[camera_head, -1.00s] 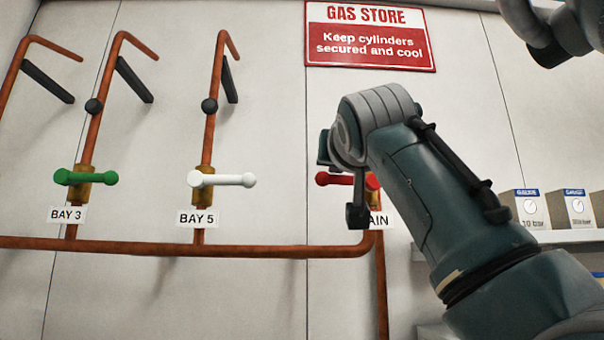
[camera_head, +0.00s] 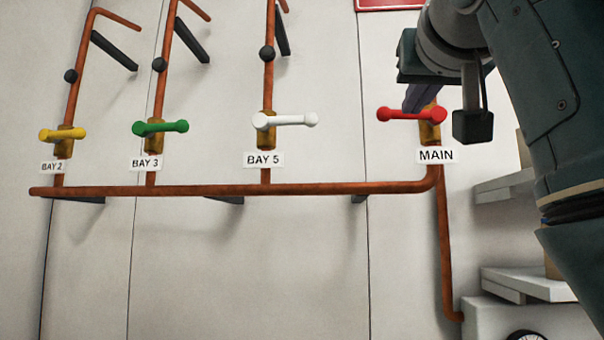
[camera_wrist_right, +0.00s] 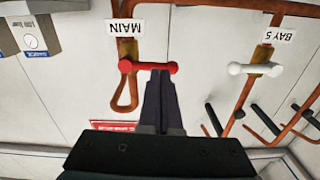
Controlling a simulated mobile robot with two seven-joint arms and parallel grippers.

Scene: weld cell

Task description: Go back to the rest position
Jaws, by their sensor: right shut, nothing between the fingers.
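My right gripper (camera_head: 420,97) is in front of the wall by the red MAIN valve handle (camera_head: 400,114), partly hidden by my wrist. In the right wrist view its fingers (camera_wrist_right: 163,76) are together and empty, with their tips at the red handle (camera_wrist_right: 140,68). I cannot tell whether they touch it. The red handle lies crosswise to its pipe, above the MAIN label (camera_head: 436,155). My left gripper is not in view.
Yellow (camera_head: 63,134), green (camera_head: 160,128) and white (camera_head: 285,120) valve handles sit to the left on copper pipes (camera_head: 240,189). Shelves (camera_head: 520,283) stand at the right, partly behind my arm. The wall below the pipes is clear.

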